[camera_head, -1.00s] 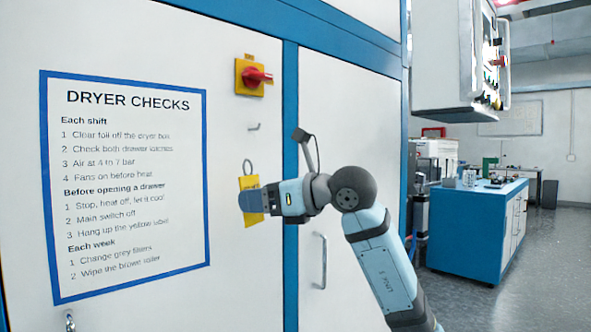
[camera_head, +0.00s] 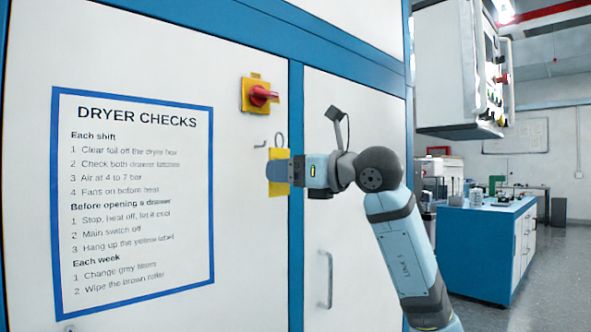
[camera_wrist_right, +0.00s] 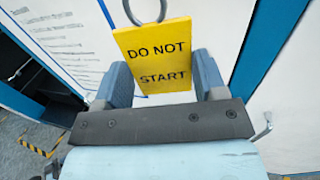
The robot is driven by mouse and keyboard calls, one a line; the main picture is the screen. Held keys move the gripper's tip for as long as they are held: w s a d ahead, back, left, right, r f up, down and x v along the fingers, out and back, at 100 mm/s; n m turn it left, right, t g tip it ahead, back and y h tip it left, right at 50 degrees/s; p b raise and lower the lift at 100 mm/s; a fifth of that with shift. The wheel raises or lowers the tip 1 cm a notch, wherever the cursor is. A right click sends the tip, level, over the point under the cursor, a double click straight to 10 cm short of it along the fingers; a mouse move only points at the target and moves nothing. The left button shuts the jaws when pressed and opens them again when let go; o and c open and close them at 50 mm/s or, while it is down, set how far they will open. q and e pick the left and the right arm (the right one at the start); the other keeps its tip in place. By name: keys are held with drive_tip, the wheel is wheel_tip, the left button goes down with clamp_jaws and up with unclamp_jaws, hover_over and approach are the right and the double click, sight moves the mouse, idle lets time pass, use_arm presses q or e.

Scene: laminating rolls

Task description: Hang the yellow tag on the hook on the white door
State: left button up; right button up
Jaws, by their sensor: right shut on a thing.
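The yellow tag (camera_head: 279,189) has a ring (camera_head: 279,139) at its top. In the right wrist view the tag (camera_wrist_right: 155,52) reads "DO NOT START", and part of its ring (camera_wrist_right: 146,10) shows. My right gripper (camera_head: 278,171) is shut on the tag and holds it upright in front of the white door (camera_head: 235,230). The small hook (camera_head: 261,145) sticks out of the door just left of the ring, at about the ring's height. The ring appears apart from the hook; the depth between them is hard to tell. My left gripper is not in view.
A red switch on a yellow plate (camera_head: 259,95) sits on the door above the hook. A DRYER CHECKS sheet (camera_head: 135,200) is to the left. A blue frame post (camera_head: 296,240) and a second door's handle (camera_head: 327,280) are to the right.

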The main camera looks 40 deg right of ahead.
sight(253, 177)
drive_tip(key=w, duration=0.3)
drive_tip(key=w+f, duration=0.1)
drive_tip(key=w, duration=0.1)
drive_tip(key=shift+w+a, duration=0.2)
drive_tip(key=shift+w, duration=0.15)
drive_tip(key=shift+w+f, duration=0.2)
idle(0.4)
idle(0.4)
drive_tip(key=o, duration=1)
